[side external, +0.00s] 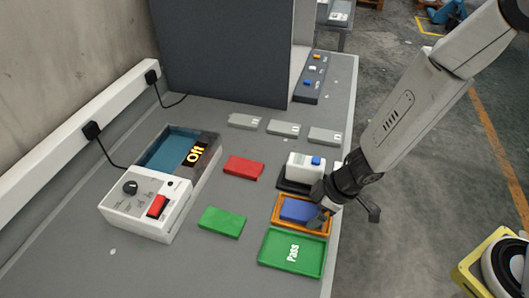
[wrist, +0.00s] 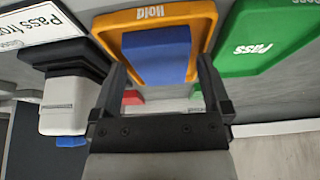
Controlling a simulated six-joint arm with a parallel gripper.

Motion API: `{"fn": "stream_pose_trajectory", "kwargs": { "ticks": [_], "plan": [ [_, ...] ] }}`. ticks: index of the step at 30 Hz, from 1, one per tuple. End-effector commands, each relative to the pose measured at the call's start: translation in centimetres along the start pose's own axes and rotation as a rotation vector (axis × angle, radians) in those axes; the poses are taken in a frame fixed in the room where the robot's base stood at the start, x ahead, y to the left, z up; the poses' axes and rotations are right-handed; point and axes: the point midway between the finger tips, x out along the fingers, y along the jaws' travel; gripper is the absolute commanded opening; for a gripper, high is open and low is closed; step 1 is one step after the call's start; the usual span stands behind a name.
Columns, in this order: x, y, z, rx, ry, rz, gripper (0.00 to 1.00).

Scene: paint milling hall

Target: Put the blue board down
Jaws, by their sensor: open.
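The blue board (side external: 299,209) lies in the orange tray (side external: 278,222) near the table's right edge. In the wrist view the blue board (wrist: 155,57) shows inside the orange tray (wrist: 112,35), which is marked "Hold". My gripper (side external: 319,213) is low over the tray's right side. In the wrist view my gripper (wrist: 160,78) is open, with one finger on each side of the blue board. I cannot tell whether the fingers touch it. Part of the board and tray is hidden behind the gripper in the side view.
A green "Pass" tray (side external: 293,251) is in front of the orange tray. A white device with a blue button (side external: 306,166) stands just behind it. A green board (side external: 222,222) and red board (side external: 243,168) lie left. A tester box (side external: 145,206) reads "Off".

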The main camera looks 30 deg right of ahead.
Motion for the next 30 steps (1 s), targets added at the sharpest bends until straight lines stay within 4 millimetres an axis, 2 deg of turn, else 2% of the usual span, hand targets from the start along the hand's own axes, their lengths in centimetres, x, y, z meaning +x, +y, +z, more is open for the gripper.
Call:
{"fn": "stream_pose_trajectory", "kwargs": {
  "ticks": [30],
  "plan": [
    [-4.5,0.0,-0.2,-0.001,0.000,-0.001,1.00]
  ]
}}
